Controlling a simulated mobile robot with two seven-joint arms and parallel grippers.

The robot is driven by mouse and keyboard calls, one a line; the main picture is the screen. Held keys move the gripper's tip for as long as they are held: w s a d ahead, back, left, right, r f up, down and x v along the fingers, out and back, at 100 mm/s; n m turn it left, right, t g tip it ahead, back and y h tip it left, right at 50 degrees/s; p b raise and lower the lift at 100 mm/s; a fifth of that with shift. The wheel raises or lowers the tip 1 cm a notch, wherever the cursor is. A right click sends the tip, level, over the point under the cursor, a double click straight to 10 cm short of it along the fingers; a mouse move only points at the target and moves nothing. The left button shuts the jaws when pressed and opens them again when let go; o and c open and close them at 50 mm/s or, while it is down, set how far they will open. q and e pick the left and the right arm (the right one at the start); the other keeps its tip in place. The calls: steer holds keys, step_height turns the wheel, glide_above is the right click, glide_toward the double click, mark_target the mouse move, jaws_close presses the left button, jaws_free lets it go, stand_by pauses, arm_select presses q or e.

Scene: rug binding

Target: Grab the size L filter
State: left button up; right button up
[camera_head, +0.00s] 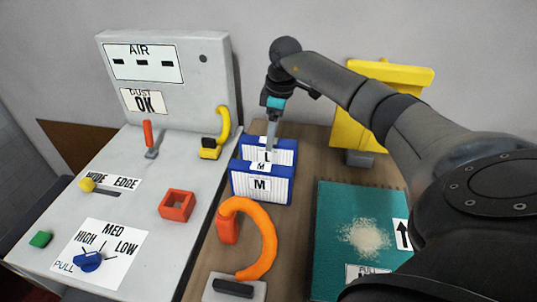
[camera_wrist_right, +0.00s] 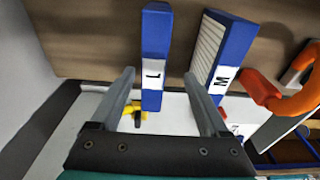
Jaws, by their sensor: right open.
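The size L filter (camera_head: 283,153) is a blue-framed block with white pleats and an L label. It stands upright on the wooden surface, behind the similar M filter (camera_head: 262,184), which partly hides it. My right gripper (camera_head: 271,140) points down at the L filter. In the right wrist view, the open fingers (camera_wrist_right: 159,80) lie on either side of the L filter's blue edge (camera_wrist_right: 155,55), with gaps on both sides. The M filter (camera_wrist_right: 222,55) is just right of the right finger. My left gripper is not in view.
A grey control panel (camera_head: 185,105) with knobs and levers stands left. An orange hose (camera_head: 266,245) curves in front of the filters. A teal mat (camera_head: 340,205) with a pale dust pile (camera_head: 364,237) lies right. A yellow stand (camera_head: 352,135) is behind my right arm.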

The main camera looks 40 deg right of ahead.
mark_target(268, 157)
steer(key=shift+w+f+b, duration=0.15)
steer(key=shift+w+f, duration=0.1)
steer(key=shift+f, duration=0.9)
steer(key=shift+w+f+b, duration=0.2)
steer(key=shift+w+f, duration=0.05)
steer(key=shift+f, duration=0.85)
steer(key=shift+w+f+b, duration=0.15)
steer(key=shift+w+f, duration=0.1)
steer(key=shift+f, duration=0.9)
jaws_close()
